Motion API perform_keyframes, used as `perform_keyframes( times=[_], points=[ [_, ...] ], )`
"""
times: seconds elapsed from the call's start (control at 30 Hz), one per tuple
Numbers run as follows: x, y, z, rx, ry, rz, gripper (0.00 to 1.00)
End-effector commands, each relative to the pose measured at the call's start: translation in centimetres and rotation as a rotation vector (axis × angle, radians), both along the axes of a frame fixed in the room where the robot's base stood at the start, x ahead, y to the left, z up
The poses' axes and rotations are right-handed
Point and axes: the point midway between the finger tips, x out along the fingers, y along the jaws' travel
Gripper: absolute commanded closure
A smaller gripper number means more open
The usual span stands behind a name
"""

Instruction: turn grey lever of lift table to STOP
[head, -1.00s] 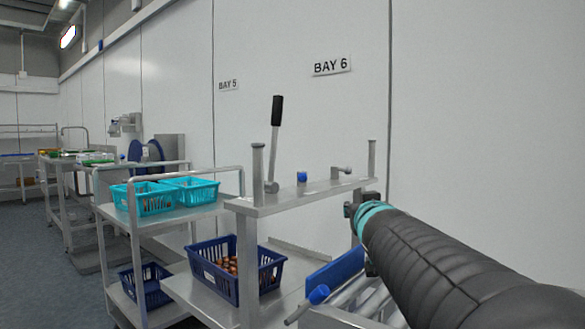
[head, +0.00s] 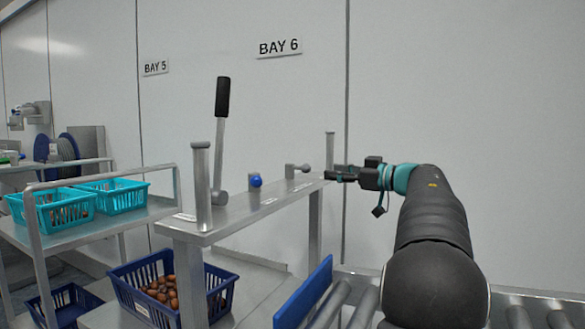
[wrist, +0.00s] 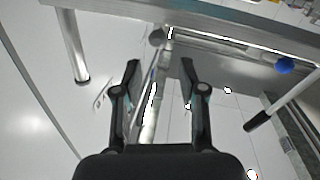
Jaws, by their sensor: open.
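A small grey lever (head: 297,169) stands on the metal top rail (head: 250,212), right of a round blue knob (head: 256,181). A tall lever with a black grip (head: 222,97) stands further left on the same rail. The small labels on the rail are too small to read, so I cannot make out STOP. My gripper (head: 338,173) is at the rail's right end, by the right post, apart from the grey lever. In the wrist view my gripper (wrist: 160,67) is open with nothing clearly held; the grey lever's dark end (wrist: 157,38) lies beyond the fingertips.
Upright posts stand at the rail's left end (head: 201,185) and right end (head: 330,148). A dark blue basket of dates (head: 215,292) sits below the rail. Teal baskets (head: 58,213) stand on a trolley at left. Rollers and a blue panel (head: 303,292) lie low in front.

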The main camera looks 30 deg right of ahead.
Motion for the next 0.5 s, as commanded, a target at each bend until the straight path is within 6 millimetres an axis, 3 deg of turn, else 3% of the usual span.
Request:
perform_keyframes(
  times=[0.5],
  points=[
    [8.7,3.6,0.0,0.000,-0.002,0.004,0.59]
  ],
)
